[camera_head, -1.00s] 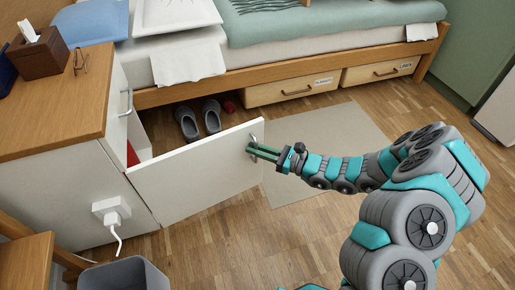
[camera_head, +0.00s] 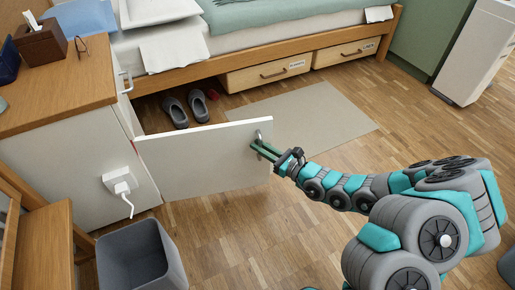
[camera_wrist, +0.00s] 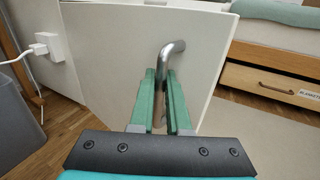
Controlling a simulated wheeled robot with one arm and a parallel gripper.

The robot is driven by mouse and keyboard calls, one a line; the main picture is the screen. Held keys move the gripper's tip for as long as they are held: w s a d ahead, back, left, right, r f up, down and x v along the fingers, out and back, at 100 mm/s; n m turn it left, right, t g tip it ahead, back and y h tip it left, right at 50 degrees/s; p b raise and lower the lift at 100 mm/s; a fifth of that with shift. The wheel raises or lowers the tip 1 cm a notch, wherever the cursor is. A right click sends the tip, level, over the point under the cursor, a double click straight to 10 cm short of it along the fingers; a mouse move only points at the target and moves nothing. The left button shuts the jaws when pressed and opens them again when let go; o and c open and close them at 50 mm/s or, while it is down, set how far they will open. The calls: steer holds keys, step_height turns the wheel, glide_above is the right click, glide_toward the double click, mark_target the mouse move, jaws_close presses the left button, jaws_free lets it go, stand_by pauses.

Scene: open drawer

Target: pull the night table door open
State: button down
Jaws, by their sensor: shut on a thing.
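The night table (camera_head: 60,120) stands at the left, with a wooden top and white sides. Its lower white door (camera_head: 205,165) stands swung well out from the body. The metal bar handle (camera_head: 260,138) sits near the door's free edge. My gripper (camera_head: 257,148) is at this handle. In the wrist view the green fingers of my gripper (camera_wrist: 164,85) are shut around the lower part of the curved handle (camera_wrist: 172,50), in front of the door panel (camera_wrist: 115,60). The night table's inside is mostly hidden behind the door in the head view.
A plug in a socket (camera_head: 120,182) is on the night table's side. A grey bin (camera_head: 140,258) and a wooden chair (camera_head: 45,245) stand in front. Slippers (camera_head: 187,108) lie by the bed (camera_head: 230,70). Floor right of the door is clear, with a beige mat (camera_head: 300,120).

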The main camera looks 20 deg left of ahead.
steer(key=shift+s+a, duration=0.25)
steer(key=shift+s, duration=0.1)
steer(key=c, duration=0.9)
jaws_free()
steer(key=shift+w, duration=0.15)
steer(key=shift+w+d, duration=0.15)
steer(key=shift+d, duration=0.1)
steer(key=p+v, duration=0.1)
steer(key=v, duration=0.6)
steer(key=shift+d, duration=0.4)
